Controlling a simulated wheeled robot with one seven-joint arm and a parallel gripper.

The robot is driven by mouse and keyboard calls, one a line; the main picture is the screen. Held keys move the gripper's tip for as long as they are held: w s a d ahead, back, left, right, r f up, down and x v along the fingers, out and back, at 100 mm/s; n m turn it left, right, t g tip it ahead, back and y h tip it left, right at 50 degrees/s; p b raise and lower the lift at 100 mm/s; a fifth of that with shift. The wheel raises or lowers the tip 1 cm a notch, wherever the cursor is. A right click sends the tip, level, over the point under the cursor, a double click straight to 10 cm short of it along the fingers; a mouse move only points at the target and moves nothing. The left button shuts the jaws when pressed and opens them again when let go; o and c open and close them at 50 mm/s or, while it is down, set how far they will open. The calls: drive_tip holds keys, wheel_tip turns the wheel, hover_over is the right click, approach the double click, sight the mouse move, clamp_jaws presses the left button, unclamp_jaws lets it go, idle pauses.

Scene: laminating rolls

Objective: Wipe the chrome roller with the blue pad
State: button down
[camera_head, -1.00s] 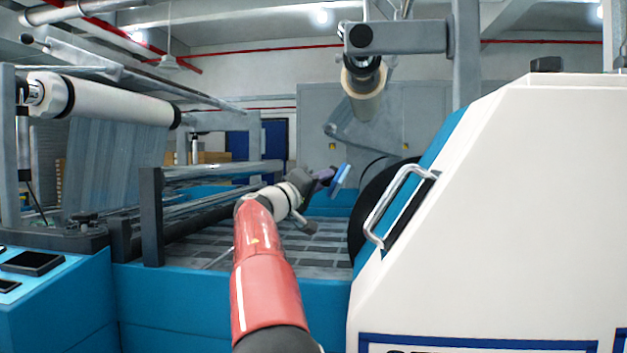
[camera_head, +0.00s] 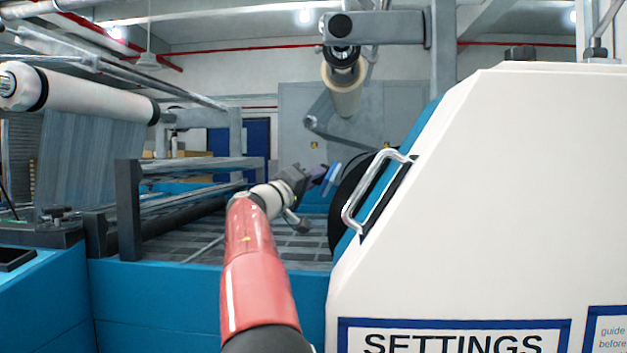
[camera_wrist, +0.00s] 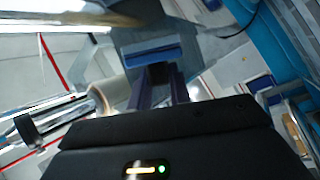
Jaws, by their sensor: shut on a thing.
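My gripper (camera_head: 318,174) is shut on the blue pad (camera_head: 331,179) and holds it in the air, left of the white machine housing and above the grey machine bed. In the wrist view, the gripper's dark fingers (camera_wrist: 165,84) reach up to the pad (camera_wrist: 152,54), which lies crosswise at their tips. A shiny metal bar (camera_wrist: 60,14) crosses the wrist view's top left, apart from the pad; it may be the chrome roller. In the head view, shiny bars (camera_head: 205,164) run left of my arm. I cannot tell for certain which one is the chrome roller.
A white housing (camera_head: 480,200) with a metal handle (camera_head: 372,190) stands close on the right. A cream roll (camera_head: 345,85) hangs above and beyond the pad. A large white roll (camera_head: 85,94) is at the left. Blue machine sides (camera_head: 160,300) lie in front.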

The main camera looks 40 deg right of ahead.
drive_tip(key=shift+s+d+f+b, duration=0.45)
drive_tip(key=shift+s+d+b, duration=0.1)
drive_tip(key=shift+s+b, duration=0.2)
idle(0.4)
